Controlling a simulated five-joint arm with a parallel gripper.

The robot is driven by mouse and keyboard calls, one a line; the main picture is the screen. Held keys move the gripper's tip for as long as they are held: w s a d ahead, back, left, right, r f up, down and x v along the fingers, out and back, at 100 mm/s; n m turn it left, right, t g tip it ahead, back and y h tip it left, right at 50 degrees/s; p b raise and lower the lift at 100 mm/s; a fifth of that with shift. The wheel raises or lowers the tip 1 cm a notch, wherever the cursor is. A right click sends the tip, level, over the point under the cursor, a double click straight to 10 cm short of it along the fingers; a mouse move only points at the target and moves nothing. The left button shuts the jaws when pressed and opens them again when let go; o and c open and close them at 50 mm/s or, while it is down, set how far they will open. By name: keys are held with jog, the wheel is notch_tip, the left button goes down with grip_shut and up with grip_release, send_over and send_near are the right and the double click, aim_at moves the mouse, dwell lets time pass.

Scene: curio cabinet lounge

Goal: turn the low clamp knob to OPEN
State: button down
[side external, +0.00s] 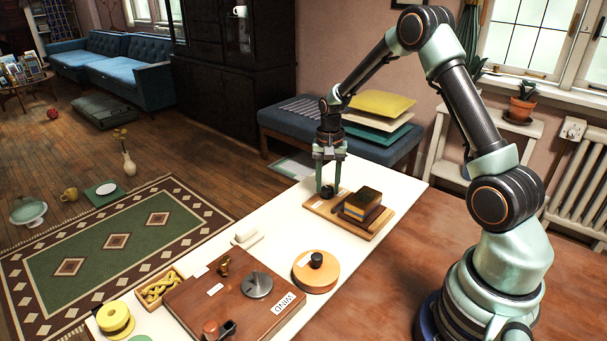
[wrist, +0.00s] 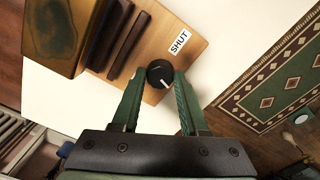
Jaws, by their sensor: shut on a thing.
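The low clamp knob (wrist: 159,73) is a small black round knob on a wooden board (wrist: 193,25). It also shows in the side external view (side external: 327,192) near the board's left end. A white label reading SHUT (wrist: 179,42) is on the board beside it. A pale mark on the knob's face points toward the lower right in the wrist view, not at that label. My gripper (side external: 329,188) points down over the knob, and its green fingertips (wrist: 160,82) are shut on the knob's sides. No OPEN label shows.
A block with a yellowish layer (side external: 362,203) stands on the board next to dark rails (wrist: 128,45). A round wooden disc with a black knob (side external: 316,271) and a brown box labelled WIND (side external: 205,308) stand nearer on the white table (side external: 395,190).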

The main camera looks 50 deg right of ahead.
aim_at(328, 188)
jog(key=shift+n, duration=1.5)
jog(key=shift+c, duration=2.1)
grip_release()
jog(key=shift+r, duration=0.1)
notch_tip(328, 188, up, 12)
